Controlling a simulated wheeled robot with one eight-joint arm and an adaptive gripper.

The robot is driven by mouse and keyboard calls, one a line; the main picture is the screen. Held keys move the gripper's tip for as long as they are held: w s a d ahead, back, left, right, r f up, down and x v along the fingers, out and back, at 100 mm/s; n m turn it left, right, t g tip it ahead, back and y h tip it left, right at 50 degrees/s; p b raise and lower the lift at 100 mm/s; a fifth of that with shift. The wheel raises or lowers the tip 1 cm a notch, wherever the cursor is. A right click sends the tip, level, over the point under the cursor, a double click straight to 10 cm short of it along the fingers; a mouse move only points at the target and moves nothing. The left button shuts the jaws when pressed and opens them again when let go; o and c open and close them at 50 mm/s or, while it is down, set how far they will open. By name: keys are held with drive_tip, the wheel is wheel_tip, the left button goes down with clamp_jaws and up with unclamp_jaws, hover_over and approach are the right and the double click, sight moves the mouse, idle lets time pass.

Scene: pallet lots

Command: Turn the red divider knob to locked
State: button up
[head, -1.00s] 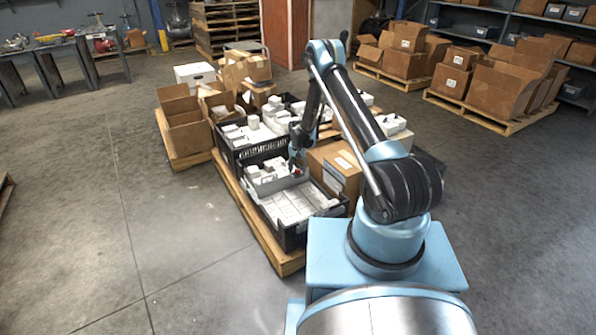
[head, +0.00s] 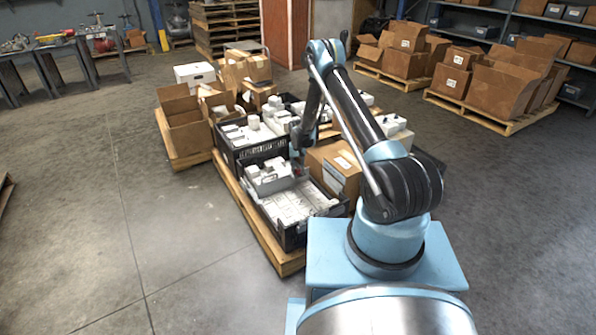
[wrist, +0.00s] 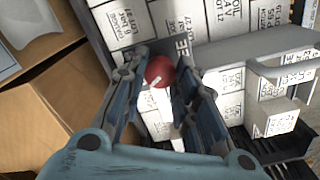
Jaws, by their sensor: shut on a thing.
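The red divider knob (wrist: 158,70) shows in the wrist view between the fingertips. It has a small pale mark near its lower edge; I cannot tell from it which way the knob is set. My gripper (wrist: 160,77) is shut on the knob, one finger on each side. The grey divider (wrist: 238,48) runs to the right from beside the knob. In the head view my gripper (head: 300,166) is at the right end of the divider (head: 272,187), over the black crate (head: 287,236). The knob is barely visible there.
White labelled boxes (head: 292,206) lie flat in the crate on both sides of the divider. A brown carton (head: 338,170) stands close to the right of my gripper. Another black crate (head: 245,153) is behind. The floor left of the pallet (head: 262,235) is clear.

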sight(298, 170)
drive_tip(key=o, duration=1.1)
wheel_tip(298, 170, up, 12)
drive_tip(key=shift+f, duration=0.1)
idle(0.4)
